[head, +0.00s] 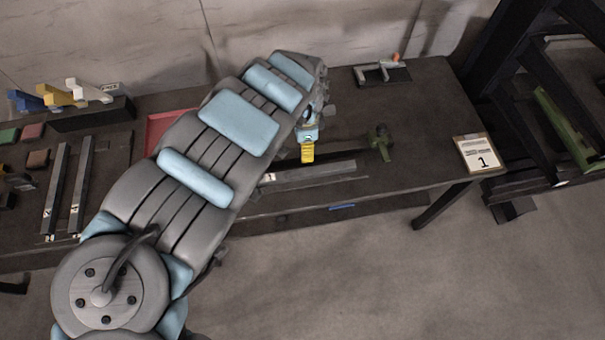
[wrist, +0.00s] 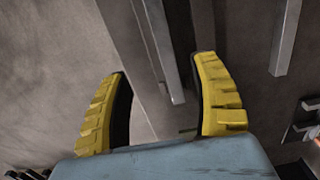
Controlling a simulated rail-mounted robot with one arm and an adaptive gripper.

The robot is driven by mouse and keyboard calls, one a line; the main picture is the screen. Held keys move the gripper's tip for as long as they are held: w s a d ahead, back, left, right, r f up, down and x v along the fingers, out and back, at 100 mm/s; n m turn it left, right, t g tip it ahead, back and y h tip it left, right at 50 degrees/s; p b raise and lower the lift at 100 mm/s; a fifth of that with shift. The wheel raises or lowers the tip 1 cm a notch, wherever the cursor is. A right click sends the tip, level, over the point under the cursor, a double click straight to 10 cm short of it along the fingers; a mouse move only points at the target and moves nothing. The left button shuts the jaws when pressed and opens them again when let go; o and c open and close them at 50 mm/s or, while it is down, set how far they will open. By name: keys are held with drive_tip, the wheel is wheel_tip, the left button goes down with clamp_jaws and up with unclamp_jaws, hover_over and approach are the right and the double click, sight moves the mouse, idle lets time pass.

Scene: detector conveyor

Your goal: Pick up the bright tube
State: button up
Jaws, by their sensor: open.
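My gripper (head: 307,152) is over the middle of the workbench in the head view, with its yellow fingers near a long grey bar (head: 318,181). In the wrist view my gripper (wrist: 162,66) is open, its two ridged yellow fingers wide apart with nothing held. A light grey tube (wrist: 160,45) lies beyond the fingertips, in line with the gap between them. A second pale tube (wrist: 287,36) is farther right, outside the fingers. Two more pale bars (head: 56,190) (head: 78,186) lie side by side at the left of the bench. I cannot tell which is the bright tube.
The dark workbench (head: 425,150) carries a green tool (head: 380,142), a clamp-like object (head: 382,72) and a clipboard marked 1 (head: 475,155). A red tray (head: 165,128) is partly behind my arm. Colored pieces (head: 60,95) stand on a block at the left. Floor lies in front.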

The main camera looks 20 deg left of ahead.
drive_tip(key=b, duration=0.4)
hover_over(302, 172)
drive_tip(key=f, duration=0.7)
drive_tip(key=d+f, duration=0.1)
drive_tip(key=f, duration=0.2)
drive_tip(key=shift+w+f, duration=0.15)
drive_tip(key=shift+a+f+b, duration=0.2)
drive_tip(key=shift+f+b, duration=0.05)
drive_tip(key=shift+f, duration=1.4)
drive_tip(key=shift+a+f+b, duration=0.2)
drive_tip(key=shift+f, duration=1.4)
clamp_jaws()
